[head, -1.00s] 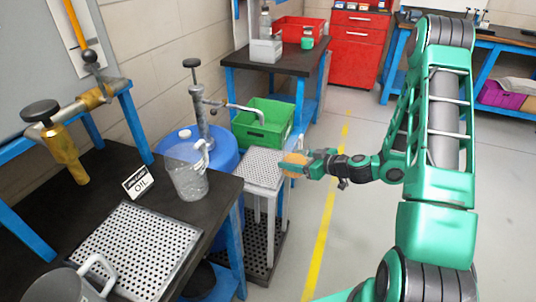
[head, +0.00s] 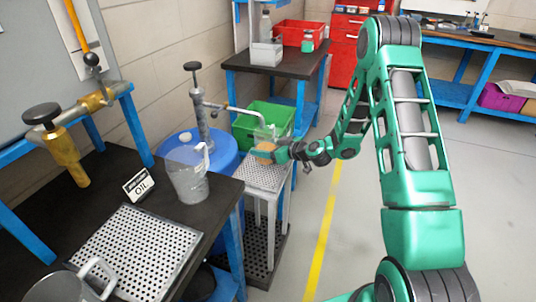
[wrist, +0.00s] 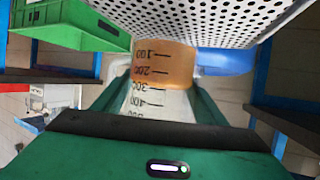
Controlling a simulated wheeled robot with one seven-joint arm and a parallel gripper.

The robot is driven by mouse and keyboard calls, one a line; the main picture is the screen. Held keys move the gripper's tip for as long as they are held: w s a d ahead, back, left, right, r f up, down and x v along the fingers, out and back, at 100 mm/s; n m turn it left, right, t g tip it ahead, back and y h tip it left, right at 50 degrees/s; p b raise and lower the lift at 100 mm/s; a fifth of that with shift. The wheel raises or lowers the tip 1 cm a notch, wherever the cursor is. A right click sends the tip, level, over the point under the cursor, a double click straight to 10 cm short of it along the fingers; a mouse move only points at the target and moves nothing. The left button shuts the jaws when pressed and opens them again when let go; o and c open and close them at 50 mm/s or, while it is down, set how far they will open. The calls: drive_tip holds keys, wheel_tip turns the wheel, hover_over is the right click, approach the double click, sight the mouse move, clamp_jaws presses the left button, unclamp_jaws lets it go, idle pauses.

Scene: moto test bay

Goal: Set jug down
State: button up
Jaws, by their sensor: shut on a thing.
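A small clear jug (head: 265,147) with amber liquid in its lower part is in my gripper (head: 277,153). It is upright, just over the perforated top of the small grey stand (head: 266,178), below the pump spout. In the wrist view, the picture is inverted: the jug (wrist: 162,68) shows dark volume marks between my gripper's green fingers (wrist: 160,95). The perforated plate (wrist: 200,18) is close to the jug's base. I cannot tell whether they touch.
A hand pump (head: 200,105) stands on a blue drum (head: 225,150) beside the stand. A green crate (head: 264,120) is right behind the jug. Left, a black bench (head: 120,170) carries a larger clear jug (head: 187,175), an OIL sign (head: 139,185) and a perforated tray (head: 135,250).

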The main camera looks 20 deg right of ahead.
wheel_tip(320, 180, down, 3)
drive_tip(key=shift+d+r, duration=0.1)
drive_tip(key=o, duration=1.3)
drive_tip(key=shift+s, duration=0.1)
